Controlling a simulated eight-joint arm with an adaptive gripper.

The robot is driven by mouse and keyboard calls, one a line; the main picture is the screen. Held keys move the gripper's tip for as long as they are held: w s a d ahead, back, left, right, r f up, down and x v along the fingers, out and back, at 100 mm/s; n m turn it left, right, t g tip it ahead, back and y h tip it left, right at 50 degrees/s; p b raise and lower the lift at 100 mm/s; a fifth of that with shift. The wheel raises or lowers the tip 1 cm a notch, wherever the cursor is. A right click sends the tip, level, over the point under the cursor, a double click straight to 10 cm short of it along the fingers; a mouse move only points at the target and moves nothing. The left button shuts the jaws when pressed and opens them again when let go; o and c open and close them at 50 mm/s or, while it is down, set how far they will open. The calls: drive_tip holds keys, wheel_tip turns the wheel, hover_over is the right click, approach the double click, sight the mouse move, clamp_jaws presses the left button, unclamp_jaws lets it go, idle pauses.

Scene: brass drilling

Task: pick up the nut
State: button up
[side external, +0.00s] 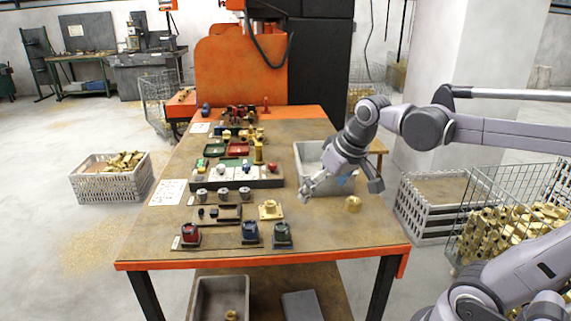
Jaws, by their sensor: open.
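A small brass nut (353,204) lies on the worn tabletop near its right side. Another brass piece, with a flat square base (270,210), sits to its left near the middle of the table. My gripper (340,187) is open, with its fingers spread above the table, up and slightly left of the nut. It appears empty and apart from the nut. Part of a grey bin behind the gripper is hidden by my arm.
The grey bin (308,152) stands just behind my gripper. Red and blue fixtures (250,231) line the table's front left, with rows of small parts behind them. The tabletop (340,235) in front of the nut is clear up to the orange front edge (250,261).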

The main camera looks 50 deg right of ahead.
drive_tip(key=s+a+f+n+t+y, duration=0.1)
drive_tip(key=s+a+f+n, duration=0.1)
drive_tip(key=s+a+f, duration=0.2)
drive_tip(key=shift+a+f+t, duration=0.4)
drive_tip(key=shift+a+f, duration=0.35)
drive_tip(key=shift+a, duration=0.45)
drive_tip(key=c, duration=0.6)
drive_tip(key=m+g+h, duration=0.3)
drive_tip(key=m+g, duration=0.5)
drive_tip(key=m, duration=1.2)
hover_over(353, 200)
drive_tip(key=a, duration=0.3)
drive_tip(key=f, duration=0.2)
drive_tip(key=shift+w+x, duration=0.2)
drive_tip(key=shift+x, duration=2.2)
drive_tip(key=shift+w+x, duration=0.2)
drive_tip(key=shift+x, duration=2.2)
